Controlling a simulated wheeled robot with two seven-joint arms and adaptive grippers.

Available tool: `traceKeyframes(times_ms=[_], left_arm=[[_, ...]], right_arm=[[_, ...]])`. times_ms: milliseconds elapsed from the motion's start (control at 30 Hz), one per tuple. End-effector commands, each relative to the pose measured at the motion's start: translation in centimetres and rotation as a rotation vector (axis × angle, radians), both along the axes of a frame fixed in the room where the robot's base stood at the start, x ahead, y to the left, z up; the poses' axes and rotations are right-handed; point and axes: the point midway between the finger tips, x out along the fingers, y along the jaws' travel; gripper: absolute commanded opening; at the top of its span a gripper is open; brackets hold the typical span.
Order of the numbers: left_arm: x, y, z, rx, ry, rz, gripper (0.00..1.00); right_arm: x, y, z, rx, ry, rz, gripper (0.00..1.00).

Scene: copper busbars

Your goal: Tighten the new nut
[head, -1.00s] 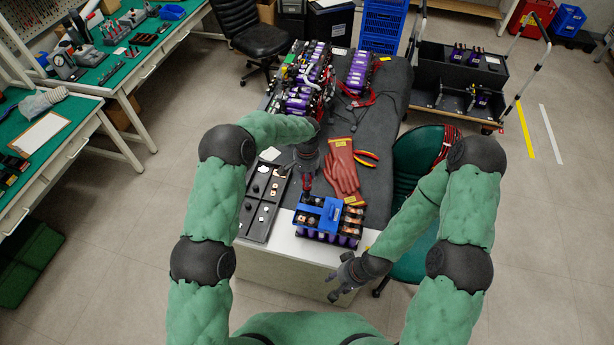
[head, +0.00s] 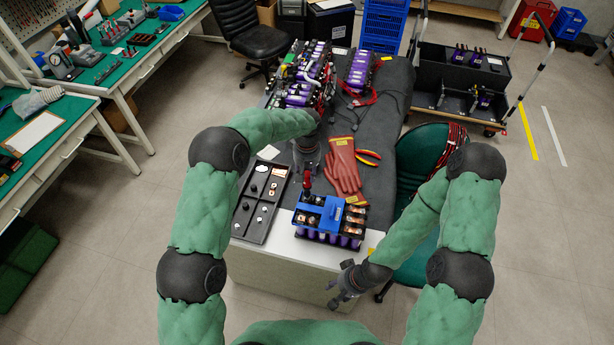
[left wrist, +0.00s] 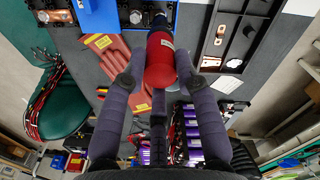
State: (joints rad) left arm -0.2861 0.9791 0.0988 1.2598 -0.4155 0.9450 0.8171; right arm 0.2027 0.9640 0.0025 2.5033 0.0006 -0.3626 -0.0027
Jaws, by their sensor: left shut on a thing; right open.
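The battery module (head: 328,238) stands at the near end of the table, with a blue cover (head: 318,214) and copper pieces on its top. My left gripper (head: 306,172) is over the module's far left part, shut on a red-handled driver (head: 307,186). In the left wrist view the red handle (left wrist: 160,62) lies between the fingers (left wrist: 160,80), and its dark shaft points to the blue cover (left wrist: 98,14). The driver's tip and any nut under it are hidden. My right gripper (head: 343,288) is open and empty, low beyond the table's front edge.
A dark tray (head: 240,232) with small parts lies left of the module. Red gloves (head: 344,172) and pliers (head: 368,157) lie behind it. More purple modules (head: 305,88) stand at the far end. A green chair (head: 418,248) is close on the right.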

Motion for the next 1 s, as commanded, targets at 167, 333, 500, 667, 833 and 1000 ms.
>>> traceKeyframes(times_ms=[167,333,500,667,833,1000], left_arm=[[0.1,0.0,0.1,-0.001,-0.002,0.069,0.0],[0.1,0.0,-0.1,-0.001,-0.003,0.252,0.0],[0.1,0.0,-0.1,-0.001,-0.002,0.452,0.0],[0.1,0.0,0.0,-0.002,-0.002,0.64,0.0],[0.1,0.0,0.0,0.0,-0.001,0.793,0.0],[0.1,0.0,0.1,-0.002,-0.001,0.852,0.0]], right_arm=[[0.0,0.0,-0.5,0.0,0.0,0.0,0.44],[0.0,0.0,-1.9,0.0,0.0,0.0,0.44],[0.0,0.0,-3.0,0.0,0.0,0.0,0.44],[0.0,0.0,-3.9,0.0,0.0,0.0,0.44],[0.0,0.0,-4.5,0.0,0.0,0.0,0.44],[0.0,0.0,-4.7,0.0,0.0,0.0,0.44]])
